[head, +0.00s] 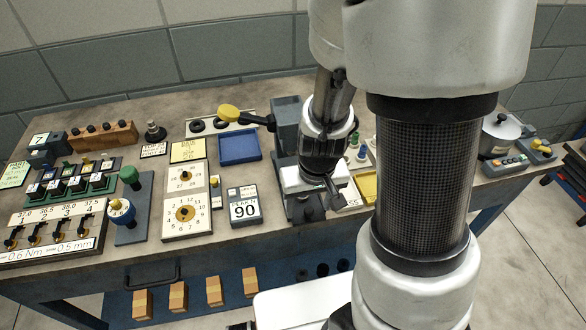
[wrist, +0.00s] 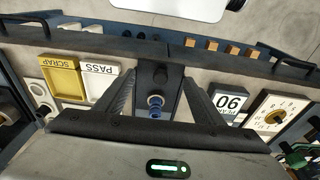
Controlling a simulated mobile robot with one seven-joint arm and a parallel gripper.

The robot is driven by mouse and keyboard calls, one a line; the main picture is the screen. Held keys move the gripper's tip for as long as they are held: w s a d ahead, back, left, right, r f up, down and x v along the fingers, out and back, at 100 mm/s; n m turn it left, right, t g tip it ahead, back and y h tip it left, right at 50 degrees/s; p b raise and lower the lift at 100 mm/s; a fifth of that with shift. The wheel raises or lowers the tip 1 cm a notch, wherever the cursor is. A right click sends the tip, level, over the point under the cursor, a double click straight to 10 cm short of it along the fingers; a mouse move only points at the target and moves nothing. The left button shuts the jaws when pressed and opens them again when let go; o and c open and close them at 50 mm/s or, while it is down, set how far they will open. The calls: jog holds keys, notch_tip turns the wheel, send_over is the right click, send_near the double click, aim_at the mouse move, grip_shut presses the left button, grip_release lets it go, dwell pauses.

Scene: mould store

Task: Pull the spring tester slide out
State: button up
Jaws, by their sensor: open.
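The spring tester (head: 286,118) is a dark grey upright device with a yellow-knobbed lever (head: 230,113) reaching left; it stands near the middle of the bench. In the wrist view its dark base (wrist: 153,74) extends between my fingers, with a round metal and blue piece (wrist: 155,104) on it. I cannot tell for sure which part is the slide. My gripper (wrist: 159,76) is open, with one finger on each side of the base and nothing held between them. In the head view my gripper (head: 325,192) is over the tester's front, and my arm hides part of the tester.
PASS (wrist: 97,78) and SCRAP (wrist: 60,75) trays lie on the other side. The bench's front edge with handles (head: 152,274) is close by.

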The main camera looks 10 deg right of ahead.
jog(key=shift+r+p, duration=3)
jog(key=shift+r, duration=0.4)
jog(key=shift+r, duration=0.15)
jog(key=s+r+t, duration=0.2)
jog(key=s+r, duration=0.1)
jog(key=r, duration=0.9)
jog(key=s+r+t, duration=0.1)
jog(key=s+r, duration=0.3)
jog(key=r, duration=0.8)
jog(key=shift+s+r+t, duration=0.2)
jog(key=shift+r+t, duration=0.05)
jog(key=shift+t, duration=0.15)
